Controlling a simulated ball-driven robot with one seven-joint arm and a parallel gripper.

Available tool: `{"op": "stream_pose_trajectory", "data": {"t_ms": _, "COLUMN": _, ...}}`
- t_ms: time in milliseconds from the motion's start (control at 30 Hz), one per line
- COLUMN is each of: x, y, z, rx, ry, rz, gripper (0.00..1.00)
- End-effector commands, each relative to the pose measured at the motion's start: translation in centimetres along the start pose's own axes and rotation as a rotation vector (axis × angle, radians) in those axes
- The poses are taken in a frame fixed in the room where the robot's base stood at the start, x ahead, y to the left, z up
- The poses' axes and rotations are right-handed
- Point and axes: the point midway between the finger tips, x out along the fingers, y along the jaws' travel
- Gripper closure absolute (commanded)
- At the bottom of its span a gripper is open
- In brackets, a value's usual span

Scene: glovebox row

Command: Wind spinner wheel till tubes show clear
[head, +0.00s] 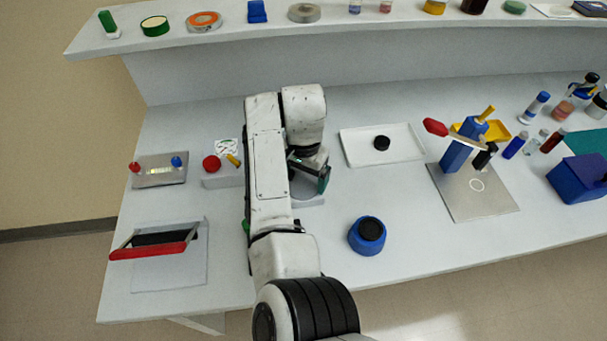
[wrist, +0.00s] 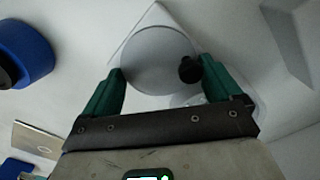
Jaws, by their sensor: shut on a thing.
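The spinner's round grey wheel (wrist: 152,58) with a black knob (wrist: 188,70) shows in the wrist view. My gripper (wrist: 162,68) has its green fingers on either side of the wheel and is shut on it; the knob is close beside the right finger. In the head view my gripper (head: 310,172) reaches down over the spinner (head: 308,199), a pale round body mostly hidden behind my arm. The tubes inside the spinner cannot be made out in either view.
A blue round pot (head: 366,238) with a black top stands right of the spinner. A white tray (head: 350,153) holding a black disc lies behind. A box with red and yellow knobs (head: 221,178) is left. A blue-post press (head: 455,155) and loose tubes are further right.

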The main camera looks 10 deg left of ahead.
Motion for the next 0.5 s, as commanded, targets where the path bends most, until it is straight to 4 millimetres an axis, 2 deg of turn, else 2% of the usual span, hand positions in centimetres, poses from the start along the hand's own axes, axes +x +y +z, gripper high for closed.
{"op": "stream_pose_trajectory", "data": {"t_ms": 67, "x": -0.21, "y": 0.05, "z": -0.18, "rx": 0.002, "ry": 0.005, "rz": 0.0, "gripper": 0.39}}
{"op": "stream_pose_trajectory", "data": {"t_ms": 100, "x": -0.22, "y": 0.06, "z": -0.18, "rx": 0.002, "ry": 0.005, "rz": 0.0, "gripper": 0.05}}
{"op": "stream_pose_trajectory", "data": {"t_ms": 133, "x": -0.21, "y": 0.05, "z": -0.17, "rx": 0.002, "ry": 0.005, "rz": 0.0, "gripper": 0.02}}
{"op": "stream_pose_trajectory", "data": {"t_ms": 367, "x": -0.13, "y": 0.03, "z": -0.09, "rx": 0.0, "ry": 0.002, "rz": 0.0, "gripper": 0.0}}
{"op": "stream_pose_trajectory", "data": {"t_ms": 500, "x": -0.9, "y": -0.02, "z": -0.12, "rx": 0.0, "ry": 0.003, "rz": -0.001, "gripper": 0.0}}
